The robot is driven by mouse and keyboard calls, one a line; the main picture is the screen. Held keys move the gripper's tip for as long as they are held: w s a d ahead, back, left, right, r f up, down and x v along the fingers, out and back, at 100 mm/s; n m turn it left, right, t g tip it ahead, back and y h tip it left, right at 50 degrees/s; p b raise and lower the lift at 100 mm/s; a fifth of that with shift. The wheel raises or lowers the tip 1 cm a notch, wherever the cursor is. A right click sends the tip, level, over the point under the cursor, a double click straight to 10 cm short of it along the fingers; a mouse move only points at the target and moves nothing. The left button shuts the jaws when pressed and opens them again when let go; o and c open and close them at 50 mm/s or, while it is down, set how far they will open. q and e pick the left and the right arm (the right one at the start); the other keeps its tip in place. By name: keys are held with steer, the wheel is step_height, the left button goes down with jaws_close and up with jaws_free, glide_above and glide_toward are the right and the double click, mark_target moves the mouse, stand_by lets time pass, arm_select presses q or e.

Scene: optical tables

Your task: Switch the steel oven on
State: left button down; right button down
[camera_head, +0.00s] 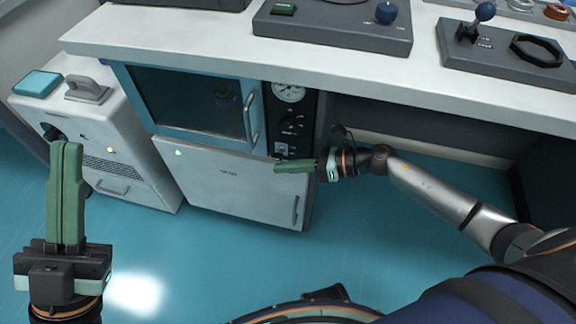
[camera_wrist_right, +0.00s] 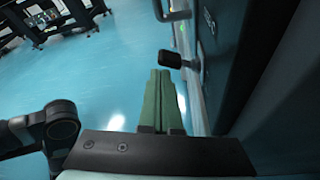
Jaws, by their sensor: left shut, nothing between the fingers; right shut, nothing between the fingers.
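The steel oven (camera_head: 226,143) sits under the bench, with a blue-framed glass door, shut, and a bar handle (camera_head: 250,118). To the right of the door is its black control panel (camera_head: 310,108) with a round gauge (camera_head: 289,91), a dark knob (camera_head: 290,120) and a small pale-plated switch (camera_head: 281,149). My right gripper (camera_head: 277,167) is shut and empty, just below the switch in the head view. In the right wrist view its fingertips (camera_wrist_right: 160,74) are near a black knob-like part (camera_wrist_right: 171,59); contact is unclear. My left gripper (camera_head: 68,146) is shut and empty, away at the left.
A pale cabinet (camera_head: 232,185) with a green light (camera_head: 178,153) is below the oven door. A white unit (camera_head: 125,135) stands to the left. The bench top (camera_head: 225,32) overhangs the oven. Blue floor (camera_head: 215,255) in front is clear.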

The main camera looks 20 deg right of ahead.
arm_select(q)
steer(key=shift+r+p, duration=0.55)
steer(key=shift+p, duration=0.1)
arm_select(e)
steer(key=shift+r, duration=0.8)
